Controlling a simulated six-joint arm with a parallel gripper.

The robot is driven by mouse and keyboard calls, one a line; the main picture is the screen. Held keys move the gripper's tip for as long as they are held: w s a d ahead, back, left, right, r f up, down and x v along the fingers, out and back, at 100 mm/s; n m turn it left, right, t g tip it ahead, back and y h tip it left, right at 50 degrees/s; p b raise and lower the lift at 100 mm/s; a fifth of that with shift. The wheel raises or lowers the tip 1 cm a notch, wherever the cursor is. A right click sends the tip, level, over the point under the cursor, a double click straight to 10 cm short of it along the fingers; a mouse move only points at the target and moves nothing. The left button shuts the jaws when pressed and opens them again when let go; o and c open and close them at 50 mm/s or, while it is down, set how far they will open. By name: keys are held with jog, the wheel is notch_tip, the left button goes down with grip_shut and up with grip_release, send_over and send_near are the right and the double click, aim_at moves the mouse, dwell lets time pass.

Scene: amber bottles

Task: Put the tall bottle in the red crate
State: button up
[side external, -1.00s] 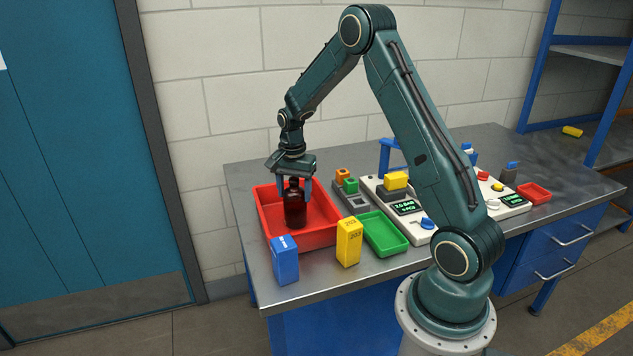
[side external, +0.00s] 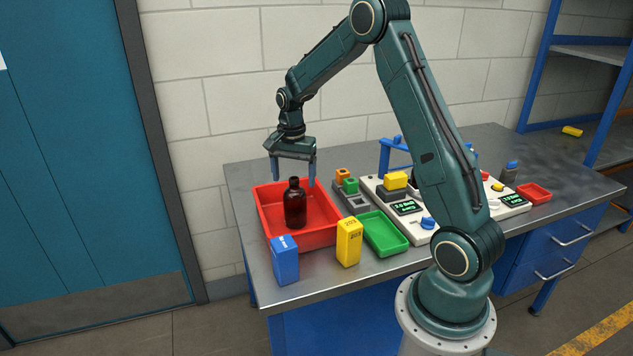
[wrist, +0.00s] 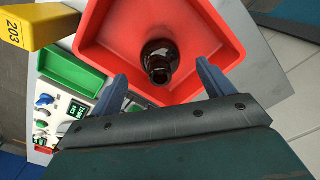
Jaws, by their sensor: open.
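The tall bottle (side external: 295,206) is dark amber with a black cap or neck top. It stands upright inside the red crate (side external: 326,238), apart from my gripper. In the wrist view the bottle (wrist: 160,57) shows from above within the red crate (wrist: 215,22). My gripper (side external: 293,180) is open and empty, with its blue fingers spread above and around the level of the bottle's top. In the wrist view my gripper (wrist: 162,72) has its two fingers apart, with the bottle beyond them.
A blue box (side external: 285,262) and a yellow box (side external: 349,243) stand in front of the red crate. A green tray (side external: 384,236) lies to its right, near a white control panel (side external: 425,208). A small red tray (side external: 534,194) sits farther right.

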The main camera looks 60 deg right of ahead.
notch_tip(320, 180, up, 8)
jog(key=shift+f, duration=0.25)
dwell(0.4)
jog(key=shift+a, duration=0.1)
jog(key=shift+a+r, duration=0.2)
jog(key=shift+r, duration=0.05)
jog(key=s+a+r+n+t, duration=0.3)
jog(key=s+a+r+n, duration=0.6)
jog(key=a, duration=0.4)
jog(key=s+a+n+t, duration=0.1)
jog(key=s+a+n, duration=0.2)
jog(key=s, duration=0.4)
jog(key=s+a+n+t, duration=0.1)
jog(key=s+a+n, duration=0.3)
jog(key=s, duration=0.4)
jog(key=shift+a+r+n+t, duration=0.25)
jog(key=shift+a+n+t, duration=0.05)
jog(key=shift+a, duration=0.3)
